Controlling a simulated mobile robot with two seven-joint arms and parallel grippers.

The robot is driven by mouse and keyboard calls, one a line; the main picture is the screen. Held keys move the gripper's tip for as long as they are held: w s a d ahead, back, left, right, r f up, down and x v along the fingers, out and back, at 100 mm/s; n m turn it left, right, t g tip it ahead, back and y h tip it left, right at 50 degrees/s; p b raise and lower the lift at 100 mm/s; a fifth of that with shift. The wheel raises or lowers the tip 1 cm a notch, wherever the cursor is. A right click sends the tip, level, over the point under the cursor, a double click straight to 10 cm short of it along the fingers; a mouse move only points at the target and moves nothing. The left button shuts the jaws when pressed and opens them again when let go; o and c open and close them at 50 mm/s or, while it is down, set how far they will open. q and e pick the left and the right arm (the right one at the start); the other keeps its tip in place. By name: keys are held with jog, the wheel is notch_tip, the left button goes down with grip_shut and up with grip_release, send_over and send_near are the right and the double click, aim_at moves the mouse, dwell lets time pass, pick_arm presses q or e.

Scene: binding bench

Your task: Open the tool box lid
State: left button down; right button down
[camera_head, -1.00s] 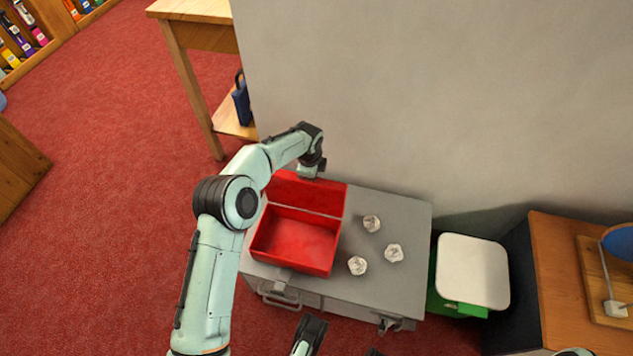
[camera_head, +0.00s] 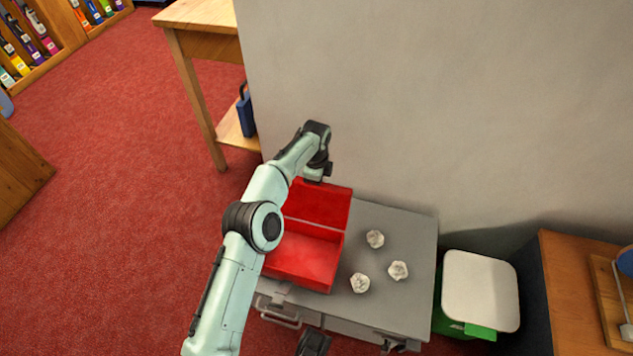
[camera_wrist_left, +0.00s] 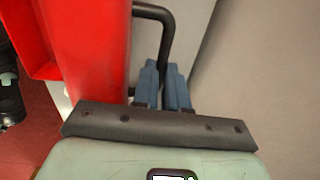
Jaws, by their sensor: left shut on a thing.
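The red tool box (camera_head: 303,260) sits on the grey cabinet with its open side up; my left arm hides its left part. Its red lid (camera_head: 320,205) stands raised at the back edge, toward the wall, and shows in the left wrist view (camera_wrist_left: 92,50). My left gripper (camera_head: 318,172) is at the top edge of the lid. In the left wrist view its blue fingers (camera_wrist_left: 163,88) are shut on the lid's dark bent handle (camera_wrist_left: 167,35). A dark part of mine at the bottom edge appears to be my right gripper (camera_head: 313,343); its fingers are not clear.
Several crumpled white balls (camera_head: 375,239) lie on the grey cabinet (camera_head: 405,232) right of the box. A plain wall (camera_head: 400,110) rises close behind. A green bin with a white lid (camera_head: 480,290) and a wooden desk (camera_head: 575,290) stand at right.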

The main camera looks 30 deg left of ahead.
pick_arm(q)
jog(key=shift+a+f, duration=0.1)
jog(key=shift+f, duration=0.3)
